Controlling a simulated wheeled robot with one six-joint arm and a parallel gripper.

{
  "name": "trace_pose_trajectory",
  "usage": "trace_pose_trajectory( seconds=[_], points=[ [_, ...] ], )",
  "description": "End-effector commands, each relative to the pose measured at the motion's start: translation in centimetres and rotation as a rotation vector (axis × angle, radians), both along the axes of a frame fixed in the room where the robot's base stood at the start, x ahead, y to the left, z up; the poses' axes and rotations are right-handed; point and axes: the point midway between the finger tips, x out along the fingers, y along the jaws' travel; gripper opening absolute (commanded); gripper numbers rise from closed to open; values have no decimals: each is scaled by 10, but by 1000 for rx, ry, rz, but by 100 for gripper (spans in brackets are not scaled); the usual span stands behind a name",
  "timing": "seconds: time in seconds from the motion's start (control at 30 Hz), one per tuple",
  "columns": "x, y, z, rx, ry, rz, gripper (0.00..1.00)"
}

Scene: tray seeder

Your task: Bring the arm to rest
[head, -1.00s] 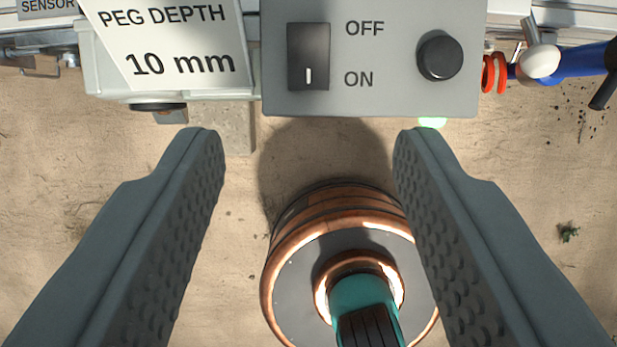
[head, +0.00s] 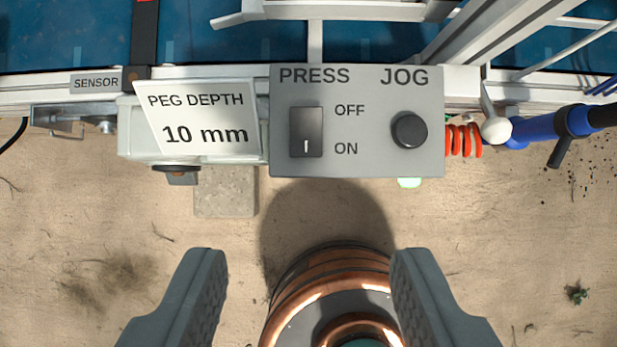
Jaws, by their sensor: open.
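My gripper (head: 308,262) is open and empty at the bottom of the head view. Its two grey ridged fingers stand wide apart, with nothing between their tips but sandy ground and a round shadow. The grey control box (head: 357,160) is ahead of the fingertips and clear of them. Its rocker switch (head: 306,132) is marked OFF above and ON below, with a white mark near ON. A black round knob (head: 409,131) sits under the word JOG. My own copper-banded arm part shows low between the fingers.
A white sign (head: 203,118) reads PEG DEPTH 10 mm. A SENSOR label (head: 96,82) is on the rail at left. A blue belt (head: 60,35) runs behind the rail. A blue handle (head: 545,126) with a red coil (head: 463,140) is at right. Bare sand (head: 120,230) lies in front.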

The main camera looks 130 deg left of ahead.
Motion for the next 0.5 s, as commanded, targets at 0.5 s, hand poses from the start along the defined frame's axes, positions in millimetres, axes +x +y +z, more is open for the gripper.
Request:
trace_pose_trajectory(
  seconds=[0.5],
  points=[
    [-64,-75,8,84,-491,33,49]
  ],
)
